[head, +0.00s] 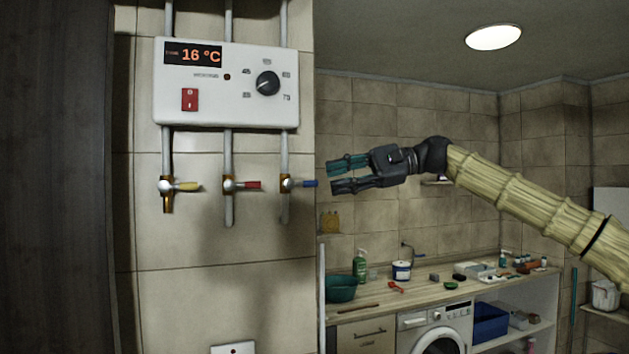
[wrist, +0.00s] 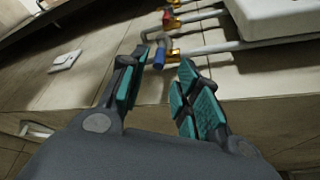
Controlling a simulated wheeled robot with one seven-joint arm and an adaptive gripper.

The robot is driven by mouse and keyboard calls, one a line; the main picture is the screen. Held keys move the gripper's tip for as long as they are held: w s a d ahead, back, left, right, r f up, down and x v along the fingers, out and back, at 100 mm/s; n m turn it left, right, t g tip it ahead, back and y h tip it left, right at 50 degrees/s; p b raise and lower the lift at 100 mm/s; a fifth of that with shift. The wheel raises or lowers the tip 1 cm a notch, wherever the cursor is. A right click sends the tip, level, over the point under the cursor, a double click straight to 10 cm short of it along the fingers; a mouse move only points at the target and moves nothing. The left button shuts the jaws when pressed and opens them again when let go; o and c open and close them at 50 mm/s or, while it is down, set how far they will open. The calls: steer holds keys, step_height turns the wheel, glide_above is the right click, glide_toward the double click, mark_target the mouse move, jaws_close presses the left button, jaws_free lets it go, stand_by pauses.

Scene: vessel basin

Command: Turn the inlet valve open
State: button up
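Three small valves hang on pipes under a white water heater (head: 226,85). The right one has a blue handle (head: 309,184), the middle one a red handle (head: 247,185), the left one a yellow handle (head: 187,187). All three handles point right, across their vertical pipes. No label names the inlet valve. My gripper (head: 333,176) is open and empty, just right of the blue handle's tip. In the wrist view, the blue handle (wrist: 159,58) appears in the gap between my fingertips (wrist: 164,63), with no clear contact.
The heater display (head: 193,54) reads 16 °C; a dark knob (head: 267,83) and red switch (head: 190,99) are on its front. The wall's corner edge is right of the blue valve. A cluttered counter (head: 440,292) and washing machine (head: 435,328) stand lower right. Space around my gripper is clear.

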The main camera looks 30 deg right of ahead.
mark_target(308, 182)
steer(key=p+x, duration=0.1)
steer(key=x, duration=0.1)
steer(key=p+x, duration=0.1)
steer(key=x, duration=0.5)
steer(key=shift+s+a+r+p, duration=0.2)
steer(key=shift+a+r+p, duration=0.1)
steer(key=shift+p, duration=0.1)
steer(key=shift+d+f, duration=0.1)
steer(key=shift+d, duration=0.05)
steer(key=shift+c, duration=0.6)
steer(key=shift+d+f, duration=0.1)
steer(key=shift+d, duration=0.25)
jaws_close()
